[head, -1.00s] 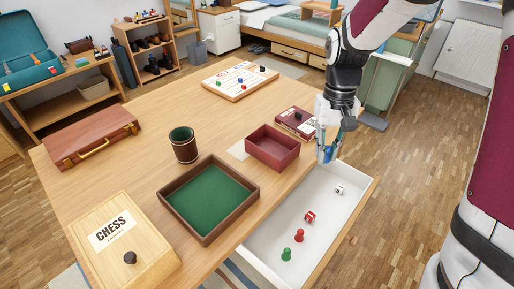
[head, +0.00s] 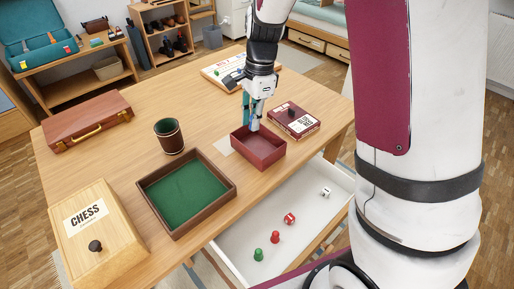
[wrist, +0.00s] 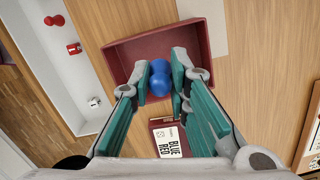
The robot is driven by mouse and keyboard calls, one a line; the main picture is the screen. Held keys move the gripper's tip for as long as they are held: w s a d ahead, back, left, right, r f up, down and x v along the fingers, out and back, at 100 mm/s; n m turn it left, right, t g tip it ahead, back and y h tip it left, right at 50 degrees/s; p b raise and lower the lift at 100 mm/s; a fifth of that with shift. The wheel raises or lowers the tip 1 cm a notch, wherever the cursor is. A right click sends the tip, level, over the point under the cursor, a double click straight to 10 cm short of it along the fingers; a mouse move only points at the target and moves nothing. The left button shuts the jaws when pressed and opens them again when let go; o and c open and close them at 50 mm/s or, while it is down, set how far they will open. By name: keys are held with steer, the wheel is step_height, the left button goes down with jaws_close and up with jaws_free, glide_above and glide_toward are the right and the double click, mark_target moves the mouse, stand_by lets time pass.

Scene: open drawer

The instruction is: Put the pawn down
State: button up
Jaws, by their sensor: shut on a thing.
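My gripper (head: 255,122) points down at the open dark red box (head: 262,160) on the table. In the wrist view, my gripper (wrist: 160,85) is shut on a blue pawn (wrist: 160,76), which shows between the fingertips in front of the box (wrist: 120,52). In the head view I cannot make out the pawn. Whether the pawn touches the box floor is unclear. The box looks empty apart from the pawn.
An open white drawer (head: 236,242) holds a green pawn (head: 258,254), a red pawn (head: 275,237) and dice. A green-lined tray (head: 185,190), a dice cup (head: 169,136) and a card box (head: 306,125) stand around the red box.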

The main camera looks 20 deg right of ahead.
mark_target(250, 143)
steer(key=w+f+m, duration=0.1)
steer(key=f+m, duration=0.2)
steer(key=m, duration=0.1)
steer(key=w+f+m+t, duration=0.1)
steer(key=f+m, duration=0.2)
steer(key=m, duration=0.1)
steer(key=w+f+m+b, duration=0.1)
steer(key=f+m, duration=0.2)
steer(key=m, duration=0.1)
steer(key=shift+w+d+f+h, duration=0.1)
steer(key=shift+w+f+h, duration=0.05)
steer(key=shift+h, duration=0.15)
steer(key=shift+f, duration=0.1)
steer(key=o, duration=0.7)
steer(key=shift+o, duration=0.2)
